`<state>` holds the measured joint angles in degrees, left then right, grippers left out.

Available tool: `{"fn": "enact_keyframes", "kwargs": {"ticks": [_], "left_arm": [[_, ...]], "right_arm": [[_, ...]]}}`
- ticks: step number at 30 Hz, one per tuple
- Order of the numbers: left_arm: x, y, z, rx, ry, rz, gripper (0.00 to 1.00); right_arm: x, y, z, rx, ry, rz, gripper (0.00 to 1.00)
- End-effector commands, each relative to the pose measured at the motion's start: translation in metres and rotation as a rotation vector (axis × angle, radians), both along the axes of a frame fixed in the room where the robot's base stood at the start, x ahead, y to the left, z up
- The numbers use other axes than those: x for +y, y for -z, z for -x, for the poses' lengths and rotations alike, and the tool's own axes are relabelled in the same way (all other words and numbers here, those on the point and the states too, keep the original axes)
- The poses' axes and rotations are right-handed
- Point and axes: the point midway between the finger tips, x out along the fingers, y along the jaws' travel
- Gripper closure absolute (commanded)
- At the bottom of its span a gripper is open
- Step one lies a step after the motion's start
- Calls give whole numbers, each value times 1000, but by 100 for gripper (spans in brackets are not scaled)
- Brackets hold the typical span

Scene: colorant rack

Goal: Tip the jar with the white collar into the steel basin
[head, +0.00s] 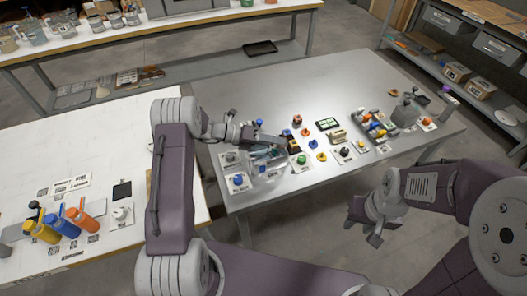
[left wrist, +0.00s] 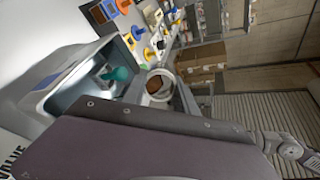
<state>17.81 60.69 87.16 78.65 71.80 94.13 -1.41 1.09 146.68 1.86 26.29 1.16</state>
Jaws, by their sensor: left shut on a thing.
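The steel basin (head: 282,167) stands near the left end of the grey table, below my left gripper (head: 282,141). In the left wrist view the basin (left wrist: 38,101) is at the left, with a teal item (left wrist: 116,73) inside it. My left gripper is shut on a jar (left wrist: 159,96), whose round pale rim and brown inside face the wrist camera. The jar is beside the basin in that view; its exact tilt is hard to tell. In the head view the jar is hard to make out among nearby items. My right gripper (head: 366,226) is empty and looks open, off the table's front edge.
Knobs on white plates, including a blue one (head: 238,180) and a green one (head: 301,160), stand close around the basin. A rack of coloured items (head: 376,128) and a grey canister (head: 405,114) stand at the right. The table's back middle is clear.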

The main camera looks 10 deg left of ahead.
Motion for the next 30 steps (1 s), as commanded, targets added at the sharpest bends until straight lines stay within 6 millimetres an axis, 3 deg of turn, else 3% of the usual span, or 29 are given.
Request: {"fn": "enact_keyframes", "kwargs": {"ticks": [30], "left_arm": [[-3,-5,5,-33,5,97,100]], "right_arm": [[0,7,0,0,0,0,64]]}}
